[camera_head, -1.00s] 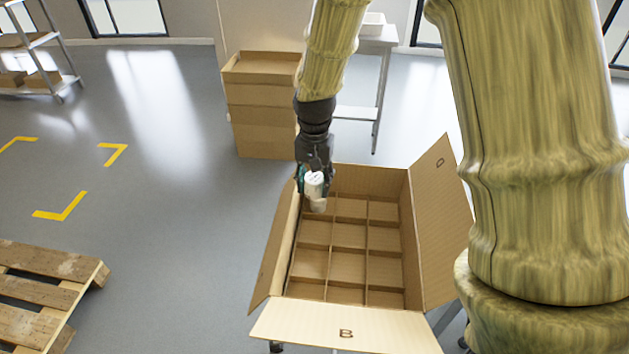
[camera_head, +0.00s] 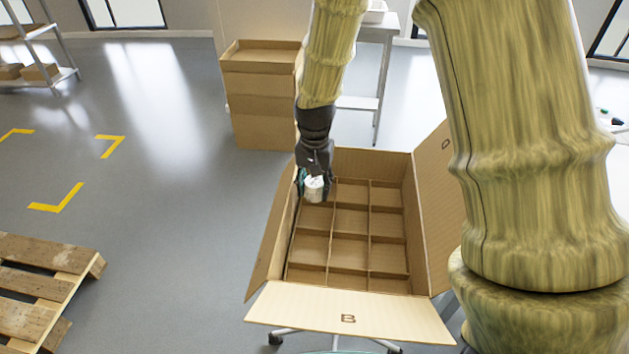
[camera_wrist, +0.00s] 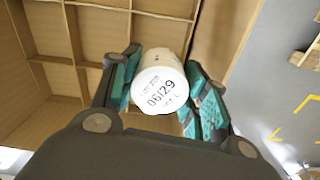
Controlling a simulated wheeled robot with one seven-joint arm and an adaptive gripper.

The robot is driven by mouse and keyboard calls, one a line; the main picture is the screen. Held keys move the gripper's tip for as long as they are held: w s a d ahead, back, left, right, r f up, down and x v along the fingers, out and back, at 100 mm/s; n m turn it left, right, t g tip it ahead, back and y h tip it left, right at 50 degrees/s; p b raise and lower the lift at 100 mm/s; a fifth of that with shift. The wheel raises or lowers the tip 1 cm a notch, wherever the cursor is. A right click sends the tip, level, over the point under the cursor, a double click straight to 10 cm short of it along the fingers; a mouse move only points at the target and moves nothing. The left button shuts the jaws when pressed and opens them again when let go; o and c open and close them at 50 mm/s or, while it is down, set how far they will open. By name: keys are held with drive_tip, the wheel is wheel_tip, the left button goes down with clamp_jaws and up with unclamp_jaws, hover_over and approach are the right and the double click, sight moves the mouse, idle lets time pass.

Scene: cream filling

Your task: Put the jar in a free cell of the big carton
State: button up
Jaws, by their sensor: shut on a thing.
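The jar (camera_head: 314,188) is white, and its end with printed text shows in the wrist view (camera_wrist: 160,92). My gripper (camera_head: 314,184) is shut on it, with teal finger pads on both sides; it also shows in the wrist view (camera_wrist: 160,98). The big carton (camera_head: 349,322) is open with its flaps folded out, and dividers split it into several cells. The jar is at the carton's far left corner, over or partly in the far left cell; its depth is hard to tell. The other cells in view look empty.
Carton flaps stick out at the left (camera_head: 271,235), right (camera_head: 436,210) and front. A stack of cardboard boxes (camera_head: 262,100) stands behind the carton. A wooden pallet (camera_head: 45,285) lies at the lower left. Open floor with yellow marks spreads left.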

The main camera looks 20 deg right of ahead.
drive_tip(key=shift+f+b, duration=1.45)
drive_tip(key=shift+f, duration=3.5)
drive_tip(key=o, duration=1.1)
drive_tip(key=shift+o, duration=0.2)
drive_tip(key=shift+r, duration=0.1)
wheel_tip(320, 180, up, 12)
drive_tip(key=shift+d+f, duration=0.1)
